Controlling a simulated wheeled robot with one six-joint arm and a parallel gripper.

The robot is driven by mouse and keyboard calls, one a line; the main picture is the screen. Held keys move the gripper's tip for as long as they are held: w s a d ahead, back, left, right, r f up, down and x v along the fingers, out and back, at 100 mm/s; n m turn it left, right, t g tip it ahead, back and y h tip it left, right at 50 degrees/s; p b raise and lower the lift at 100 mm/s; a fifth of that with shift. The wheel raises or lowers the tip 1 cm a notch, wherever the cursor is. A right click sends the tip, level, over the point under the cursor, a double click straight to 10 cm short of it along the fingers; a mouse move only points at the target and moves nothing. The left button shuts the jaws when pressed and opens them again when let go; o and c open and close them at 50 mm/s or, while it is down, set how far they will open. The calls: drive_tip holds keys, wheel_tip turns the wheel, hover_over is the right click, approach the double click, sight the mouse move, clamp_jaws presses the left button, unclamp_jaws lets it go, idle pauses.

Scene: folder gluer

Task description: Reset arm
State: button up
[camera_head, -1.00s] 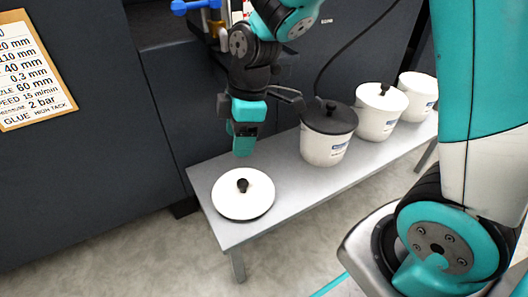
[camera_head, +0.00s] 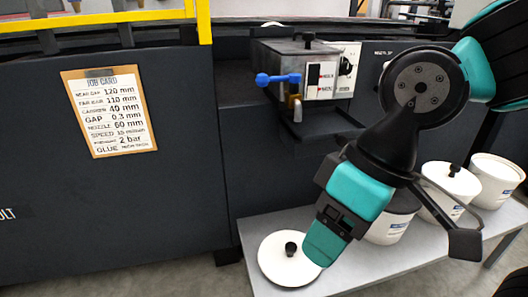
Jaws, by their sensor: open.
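My gripper (camera_head: 322,245) shows in the head view at the end of my arm, pointing down and to the left. Its teal fingers are in front of the right edge of a white round lid (camera_head: 277,262). I cannot tell whether they touch it. The gripper is open and no object shows in it. The lid has a black knob and lies on the near left end of a grey bench (camera_head: 253,222).
White pots stand on the bench: one (camera_head: 387,233) partly hidden behind my arm, a lidded one (camera_head: 447,187) and another (camera_head: 497,177). A glue unit with a blue-handled valve (camera_head: 278,79) sits above. A job card (camera_head: 109,112) hangs on the dark machine.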

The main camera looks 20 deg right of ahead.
wheel_tip(320, 180, up, 39)
drive_tip(key=p, duration=3.7)
drive_tip(key=shift+f, duration=0.15)
